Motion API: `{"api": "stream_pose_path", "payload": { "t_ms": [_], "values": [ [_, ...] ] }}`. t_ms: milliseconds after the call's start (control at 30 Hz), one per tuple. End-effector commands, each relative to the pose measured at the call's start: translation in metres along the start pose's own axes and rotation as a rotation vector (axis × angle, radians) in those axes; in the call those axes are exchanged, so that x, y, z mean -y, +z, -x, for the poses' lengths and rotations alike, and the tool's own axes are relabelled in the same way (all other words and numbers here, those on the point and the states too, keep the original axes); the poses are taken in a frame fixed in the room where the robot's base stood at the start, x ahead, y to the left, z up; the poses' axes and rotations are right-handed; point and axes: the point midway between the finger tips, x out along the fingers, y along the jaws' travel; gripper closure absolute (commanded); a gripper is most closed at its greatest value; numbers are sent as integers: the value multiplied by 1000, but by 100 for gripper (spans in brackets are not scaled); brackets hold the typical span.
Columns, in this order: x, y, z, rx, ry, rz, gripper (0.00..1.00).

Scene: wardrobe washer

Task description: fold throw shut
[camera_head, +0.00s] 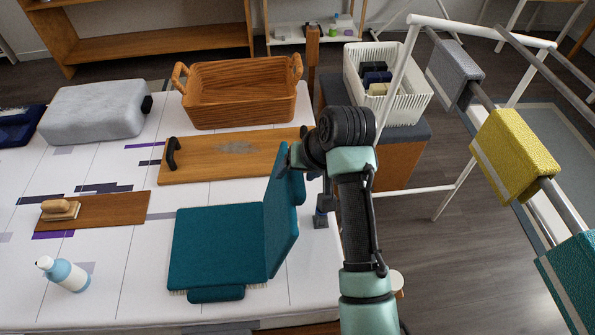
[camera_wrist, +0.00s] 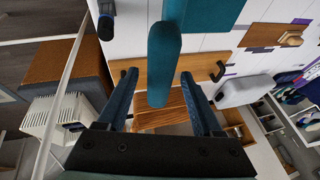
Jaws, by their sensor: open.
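The teal throw (camera_head: 216,247) lies on the white table as two hinged panels. Its left panel is flat on the table, with a tab at the front edge and a fringe. Its right panel (camera_head: 281,220) stands steeply upright. My gripper is at the top of the raised panel, largely hidden in the head view by my wrist. In the wrist view my gripper (camera_wrist: 158,75) is open, its two blue fingers either side of the throw's rounded teal tab (camera_wrist: 163,62). I cannot tell whether either finger touches it.
A wooden board (camera_head: 225,163) with a black handle lies behind the throw, and a brown basket (camera_head: 240,105) behind that. A brush sits on a small board (camera_head: 110,211), with a bottle (camera_head: 66,275) nearby. A drying rack (camera_head: 455,183) stands right. A dark blue piece (camera_head: 321,211) is at the table's right edge.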

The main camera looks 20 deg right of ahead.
Motion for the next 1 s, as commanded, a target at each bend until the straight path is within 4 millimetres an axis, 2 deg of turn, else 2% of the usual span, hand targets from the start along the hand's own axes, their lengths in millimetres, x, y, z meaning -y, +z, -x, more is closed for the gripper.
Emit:
{"api": "stream_pose_path", "payload": {
  "t_ms": [133, 500, 1000],
  "values": [
    [0, 0, 0, 0, 0, 0, 32],
    [0, 0, 1, 0, 0, 0, 99],
    [0, 0, 1, 0, 0, 0, 100]
  ]
}}
